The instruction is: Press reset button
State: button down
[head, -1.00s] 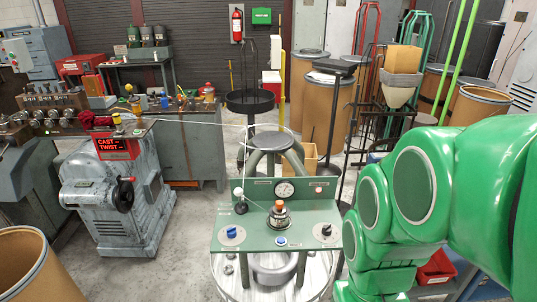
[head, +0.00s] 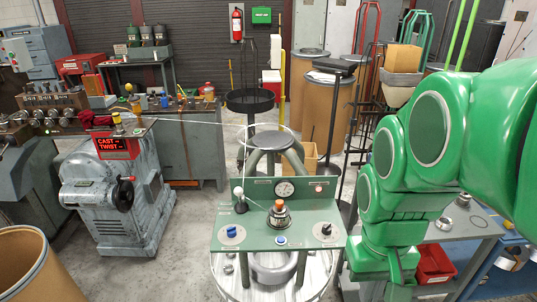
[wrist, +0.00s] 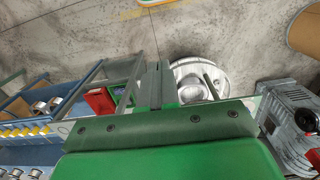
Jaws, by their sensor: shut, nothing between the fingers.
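The green control panel (head: 262,238) stands on legs at the centre of the head view. It carries a blue push button (head: 281,240) near its front edge, a blue knob (head: 231,231) at left and a black knob (head: 326,229) at right. Labels are too small to read, so I cannot tell which is the reset button. In the wrist view my gripper (wrist: 158,68) is shut and empty, its two grey fingers together. In the head view my green arm hangs just right of the panel, apart from the button; the fingertips are not clear there.
A gauge (head: 284,189) and an orange-topped fitting (head: 279,214) rise from the panel. A round metal drum (head: 240,284) stands beneath it. A grey machine (head: 112,200) stands left, with clear floor between.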

jog(key=w+d+r+n+t+h, duration=0.1)
jog(key=w+d+r+h, duration=0.1)
jog(key=w+d+r, duration=0.45)
jog(key=w+d+r+t+h, duration=0.1)
jog(key=w+d+r+t, duration=0.15)
jog(key=w+d, duration=0.6)
jog(key=n+t+h, duration=0.3)
jog(key=n+h, duration=0.1)
jog(key=n, duration=1.1)
send_over(279, 241)
notch_tip(279, 241, down, 22)
jog(key=shift+f+g, duration=0.1)
jog(key=shift+g, duration=0.15)
jog(key=shift+f, duration=4.4)
jog(key=shift+f, duration=0.15)
jog(key=shift+f, duration=0.25)
